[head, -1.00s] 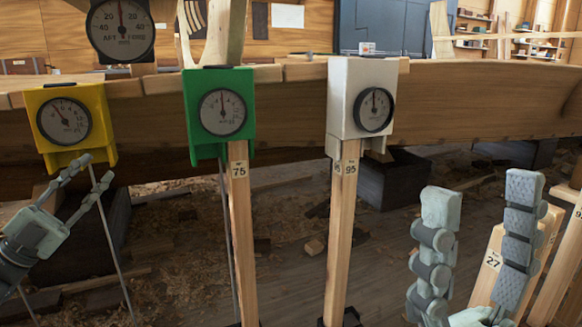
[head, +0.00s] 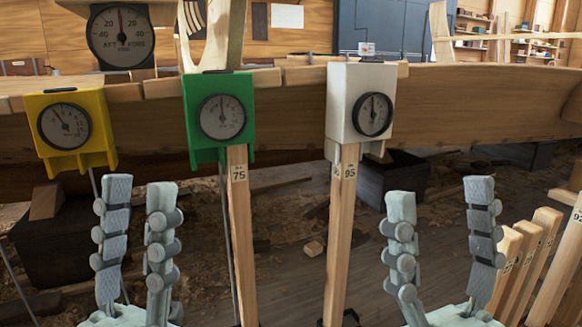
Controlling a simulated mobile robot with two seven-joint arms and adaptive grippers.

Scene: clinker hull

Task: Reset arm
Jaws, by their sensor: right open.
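My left gripper (head: 138,210) stands upright at the lower left, its two fingers apart with nothing between them. It is below the yellow gauge box (head: 70,127). My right gripper (head: 441,215) stands upright at the lower right, its fingers wide apart and empty. It is right of the post marked 95 (head: 342,235) and left of several short wooden posts (head: 526,250). Neither gripper holds anything.
A green gauge box (head: 219,112) and a white gauge box (head: 360,102) sit along the wooden hull (head: 460,100). A post marked 75 (head: 241,240) stands under the green box. A round dial (head: 122,35) is at the upper left. Shavings litter the floor.

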